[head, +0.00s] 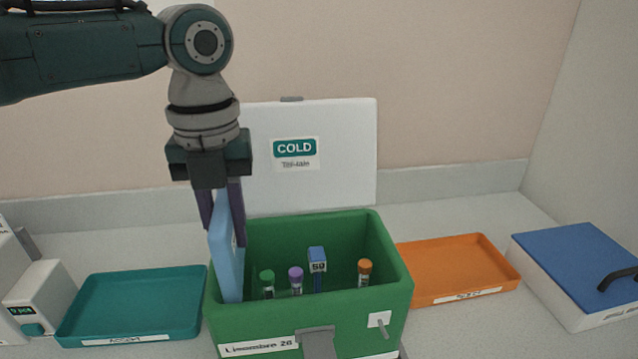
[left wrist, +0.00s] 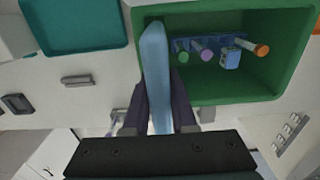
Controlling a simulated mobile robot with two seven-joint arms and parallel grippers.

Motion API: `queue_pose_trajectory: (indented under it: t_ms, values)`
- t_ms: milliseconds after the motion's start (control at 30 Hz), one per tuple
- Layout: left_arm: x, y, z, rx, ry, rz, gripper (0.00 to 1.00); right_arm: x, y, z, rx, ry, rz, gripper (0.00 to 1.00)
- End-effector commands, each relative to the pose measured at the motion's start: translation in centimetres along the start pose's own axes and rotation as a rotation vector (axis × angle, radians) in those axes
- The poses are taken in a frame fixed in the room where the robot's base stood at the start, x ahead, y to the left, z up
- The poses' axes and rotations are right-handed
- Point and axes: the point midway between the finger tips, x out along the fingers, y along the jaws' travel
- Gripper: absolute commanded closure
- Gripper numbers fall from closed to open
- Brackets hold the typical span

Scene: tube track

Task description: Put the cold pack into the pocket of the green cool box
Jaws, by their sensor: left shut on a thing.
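The cold pack (head: 226,262) is a light blue slab, held upright on its narrow edge. My left gripper (head: 224,230) is shut on it from above, one finger on each side. The pack's lower part is inside the green cool box (head: 311,331), along its left wall. In the left wrist view the pack (left wrist: 156,80) lies between the fingers (left wrist: 160,112) and reaches into the box's left end. The pocket itself is hidden, so I cannot tell how deep the pack sits. My right gripper is not in view.
Several capped tubes and a blue-topped tag (head: 317,260) stand inside the box. Its white lid (head: 345,150) stands open behind. A teal tray (head: 130,303) is at left, an orange tray (head: 455,267) at right. A blue-lidded white box (head: 578,262) stands further right.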

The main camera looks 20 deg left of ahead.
Motion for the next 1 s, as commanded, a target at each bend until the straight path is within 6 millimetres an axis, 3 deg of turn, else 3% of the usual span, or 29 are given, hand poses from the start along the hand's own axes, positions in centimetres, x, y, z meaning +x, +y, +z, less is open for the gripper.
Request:
queue_pose_trajectory:
  t_ms: [433, 1000]
  values:
    - [0.1, 0.0, 0.0, 0.000, 0.000, -0.001, 1.00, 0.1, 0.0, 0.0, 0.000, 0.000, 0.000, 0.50]
    - [1.8, -0.1, 0.0, 0.001, 0.001, -0.001, 1.00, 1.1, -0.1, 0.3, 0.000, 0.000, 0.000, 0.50]
